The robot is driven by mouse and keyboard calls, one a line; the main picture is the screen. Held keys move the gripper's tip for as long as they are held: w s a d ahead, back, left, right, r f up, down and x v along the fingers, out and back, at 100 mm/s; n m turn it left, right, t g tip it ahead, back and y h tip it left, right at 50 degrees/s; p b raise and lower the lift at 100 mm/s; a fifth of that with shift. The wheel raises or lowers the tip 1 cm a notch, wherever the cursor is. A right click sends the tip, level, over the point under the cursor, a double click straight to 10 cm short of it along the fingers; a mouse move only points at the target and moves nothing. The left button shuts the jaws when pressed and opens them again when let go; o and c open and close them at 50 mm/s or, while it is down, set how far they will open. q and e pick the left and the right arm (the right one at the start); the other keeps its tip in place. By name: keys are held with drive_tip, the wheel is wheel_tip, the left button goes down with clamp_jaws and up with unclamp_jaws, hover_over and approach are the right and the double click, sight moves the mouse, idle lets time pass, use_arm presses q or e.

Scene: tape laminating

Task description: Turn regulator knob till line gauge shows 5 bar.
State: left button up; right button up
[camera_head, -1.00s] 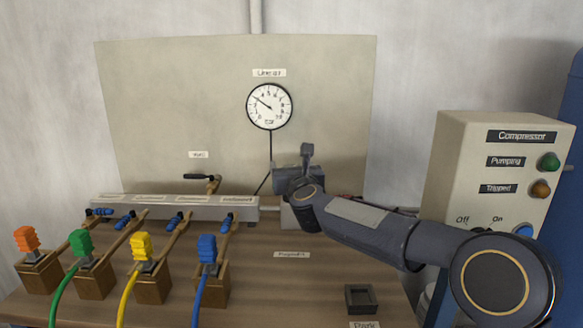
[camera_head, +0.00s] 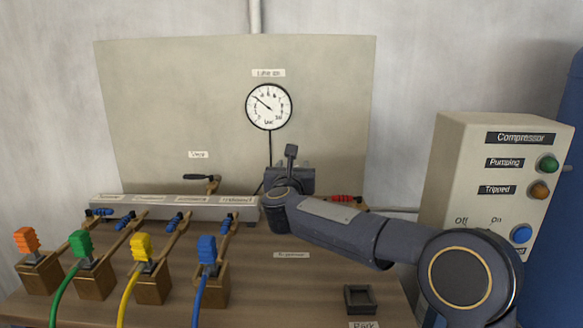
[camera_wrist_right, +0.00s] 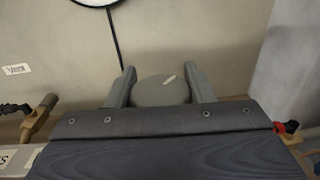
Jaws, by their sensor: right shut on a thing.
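The round grey regulator knob (camera_wrist_right: 160,92) with a white pointer mark stands between the fingers of my right gripper (camera_wrist_right: 165,84) in the right wrist view. The mark points up and to the right. My right gripper (camera_head: 290,172) is shut on the knob; in the head view the gripper and wrist hide the knob. The round white line gauge (camera_head: 269,106) hangs on the panel above, its black needle pointing to the upper left; the numbers are too small to read surely. Only the gauge's lower rim (camera_wrist_right: 96,3) shows in the right wrist view. My left gripper is not in view.
A manifold (camera_head: 170,207) with blue fittings runs left of my right wrist. Orange, green, yellow and blue connectors stand on wooden blocks in front. A red-handled part (camera_head: 342,199) sits just behind my forearm. The compressor box (camera_head: 500,180) stands right; a small dark tray (camera_head: 360,299) lies in front.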

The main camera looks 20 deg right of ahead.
drive_tip(key=m+g+h, duration=0.2)
drive_tip(key=m+h, duration=0.1)
drive_tip(key=h, duration=0.1)
drive_tip(key=shift+s+d+m+g+h, duration=0.1)
drive_tip(key=shift+m+g+h, duration=0.7)
drive_tip(key=shift+g+h, duration=0.15)
drive_tip(key=m+g+h+p, duration=0.1)
drive_tip(key=m+g+h, duration=0.1)
drive_tip(key=g+h, duration=0.1)
drive_tip(key=shift+s+d+r+m+p, duration=0.1)
drive_tip(key=shift+s+d+m+p, duration=0.05)
drive_tip(key=shift+m+p, duration=0.25)
drive_tip(key=m+g+h+p, duration=0.1)
drive_tip(key=g+p, duration=0.1)
drive_tip(key=p, duration=0.1)
drive_tip(key=m+g+p, duration=0.2)
drive_tip(key=g+p, duration=0.1)
drive_tip(key=m+g+h+p, duration=0.1)
drive_tip(key=g+p, duration=0.1)
drive_tip(key=shift+s+d+r+m+h+p, duration=0.15)
drive_tip(key=shift+s+d+m+h+p, duration=0.05)
drive_tip(key=shift+s+m+h+p, duration=0.2)
drive_tip(key=m+g+p, duration=0.1)
drive_tip(key=g+p, duration=0.1)
drive_tip(key=p, duration=0.1)
drive_tip(key=shift+f, duration=0.2)
drive_tip(key=o, duration=1)
